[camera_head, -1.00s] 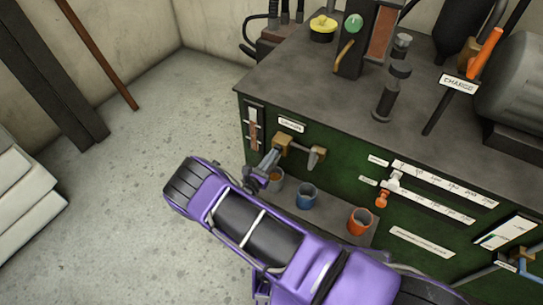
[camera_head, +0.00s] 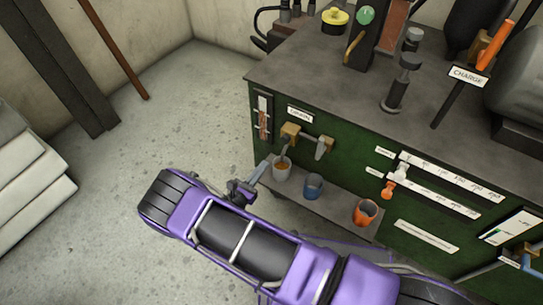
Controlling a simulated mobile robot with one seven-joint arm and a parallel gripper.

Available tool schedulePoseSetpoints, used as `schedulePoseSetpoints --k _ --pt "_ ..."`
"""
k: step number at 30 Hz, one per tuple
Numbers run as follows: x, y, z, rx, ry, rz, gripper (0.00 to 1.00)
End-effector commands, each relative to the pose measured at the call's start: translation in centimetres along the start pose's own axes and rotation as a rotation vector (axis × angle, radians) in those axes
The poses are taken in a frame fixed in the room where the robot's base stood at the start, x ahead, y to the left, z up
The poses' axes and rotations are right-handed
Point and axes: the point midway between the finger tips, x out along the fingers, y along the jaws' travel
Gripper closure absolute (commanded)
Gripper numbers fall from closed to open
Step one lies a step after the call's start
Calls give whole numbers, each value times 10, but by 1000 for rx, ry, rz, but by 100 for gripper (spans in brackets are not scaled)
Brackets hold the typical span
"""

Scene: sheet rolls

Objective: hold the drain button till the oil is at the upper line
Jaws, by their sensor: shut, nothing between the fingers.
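The sight gauge (camera_head: 264,118) is a narrow upright tube on the left of the green cabinet front. A reddish-brown oil column shows in it, too small to read against its lines. A small white label (camera_head: 299,114) beside it is hard to read. Below the label is a brass block (camera_head: 291,132) with a spout; I cannot tell which part is the drain button. A grey cup (camera_head: 282,171) with orange-brown oil stands beneath. My gripper (camera_head: 265,167) is shut and empty, just left of the cup and below the block. It looks apart from the block; contact with the cup is unclear.
A blue cup (camera_head: 314,186) and an orange cup (camera_head: 366,212) stand on the low shelf (camera_head: 338,206). An orange-handled slider (camera_head: 391,187) is farther right. A green knob (camera_head: 365,14) tops a post on the cabinet.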

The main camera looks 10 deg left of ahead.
Motion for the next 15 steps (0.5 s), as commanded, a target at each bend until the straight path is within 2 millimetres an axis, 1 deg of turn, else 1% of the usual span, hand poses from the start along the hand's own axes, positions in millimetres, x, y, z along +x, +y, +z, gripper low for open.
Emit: schedulePoseSetpoints --k 1,3,6,15 --pt "-8 0 0 0 1 1 100" --pt "-16 0 0 0 1 1 100" --pt "-22 0 -1 -1 1 0 100" --pt "-25 0 -1 -1 1 0 100"
